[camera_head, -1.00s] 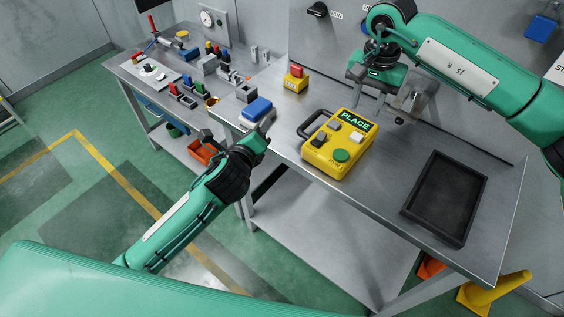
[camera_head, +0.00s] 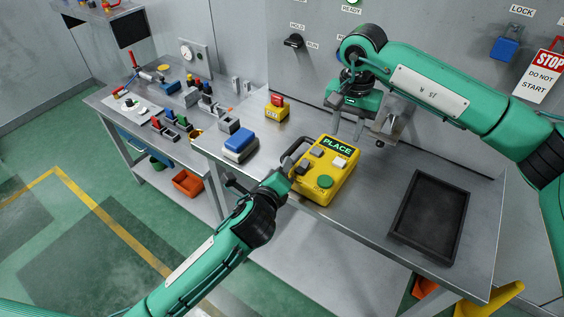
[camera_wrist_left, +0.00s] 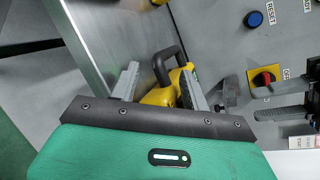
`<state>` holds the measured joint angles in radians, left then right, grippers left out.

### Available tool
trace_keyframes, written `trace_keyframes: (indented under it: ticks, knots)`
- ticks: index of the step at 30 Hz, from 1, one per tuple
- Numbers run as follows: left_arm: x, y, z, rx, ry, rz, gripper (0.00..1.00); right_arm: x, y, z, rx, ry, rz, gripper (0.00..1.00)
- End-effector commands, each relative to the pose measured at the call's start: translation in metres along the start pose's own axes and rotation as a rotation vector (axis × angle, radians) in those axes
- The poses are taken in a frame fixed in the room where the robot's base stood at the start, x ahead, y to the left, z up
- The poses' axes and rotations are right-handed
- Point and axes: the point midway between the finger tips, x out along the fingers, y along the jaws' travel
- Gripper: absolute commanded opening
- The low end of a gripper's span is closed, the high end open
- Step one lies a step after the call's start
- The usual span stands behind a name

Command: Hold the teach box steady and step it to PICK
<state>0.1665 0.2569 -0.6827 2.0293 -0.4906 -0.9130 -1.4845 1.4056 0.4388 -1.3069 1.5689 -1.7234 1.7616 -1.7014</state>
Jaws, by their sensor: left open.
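The yellow teach box (camera_head: 330,188) lies on the steel bench, its display (camera_head: 338,146) reading PLACE. It has grey and white keys, a green round button (camera_head: 324,181) and a black handle (camera_head: 290,152) on its left side. My left gripper (camera_head: 284,172) is beside the handle side. In the left wrist view its fingers (camera_wrist_left: 158,86) are apart, with the handle (camera_wrist_left: 160,68) and part of the yellow box (camera_wrist_left: 160,97) showing between and beyond them; contact cannot be told. My right gripper (camera_head: 348,128) hangs above the box's far end, fingers apart and empty.
A black tray (camera_head: 432,218) lies right of the box. A blue-topped block (camera_head: 240,143) and a yellow box with a red button (camera_head: 277,107) stand to its left. A wall panel with a knob (camera_head: 293,41) rises behind. Bench between box and tray is clear.

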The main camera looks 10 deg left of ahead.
Motion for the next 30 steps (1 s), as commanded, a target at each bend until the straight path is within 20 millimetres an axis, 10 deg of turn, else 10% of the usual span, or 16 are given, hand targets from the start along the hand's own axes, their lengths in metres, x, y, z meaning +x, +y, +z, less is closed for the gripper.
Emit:
trace_keyframes:
  ticks: [20,27,30]
  knots:
    - [0.045,0.0,0.0,-0.001,0.0,0.0,0.46,0.0,0.0,0.0,0.0,0.0,0.0,0.36]
    - [0.044,0.0,0.0,0.0,0.0,0.0,0.01,0.0,0.0,0.0,0.0,0.0,0.0,0.36]
    - [0.044,0.0,0.0,0.0,0.0,0.001,0.0,0.0,0.0,0.0,0.0,0.0,0.0,0.36]
